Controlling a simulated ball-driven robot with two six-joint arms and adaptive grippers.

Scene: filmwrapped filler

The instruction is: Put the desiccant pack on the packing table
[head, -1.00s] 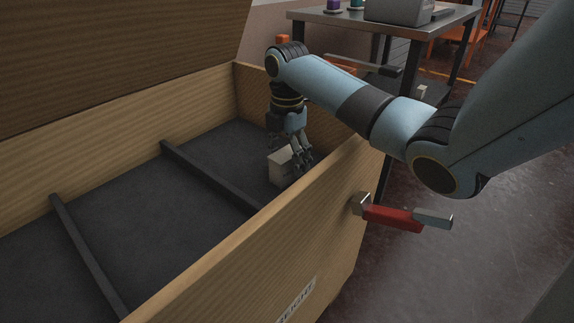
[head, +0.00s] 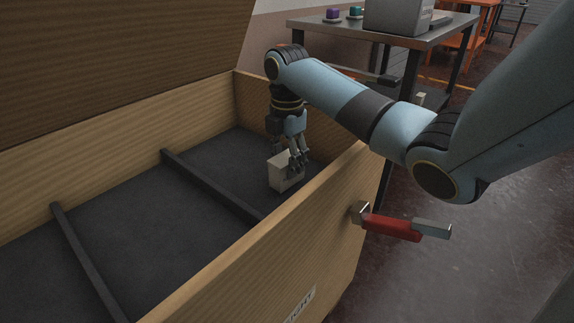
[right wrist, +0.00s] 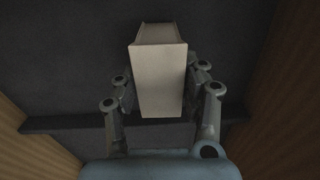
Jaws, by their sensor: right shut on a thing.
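The desiccant pack looks to be the pale box-shaped pack (head: 281,172) inside the wooden crate (head: 232,248), near its far right corner. My right gripper (head: 297,165) reaches down into the crate and is shut on this pack. In the right wrist view the pack (right wrist: 160,80) sits between the two fingers, over the dark crate floor. I cannot tell whether it touches the floor. The packing table seems to be the metal-topped table (head: 400,30) behind the crate. My left gripper is not in view.
Dark bars (head: 208,183) cross the crate floor. A red-handled clamp (head: 392,226) sticks out from the crate's near right wall. A grey machine (head: 397,16), a purple item (head: 333,15) and a teal item (head: 355,12) stand on the table.

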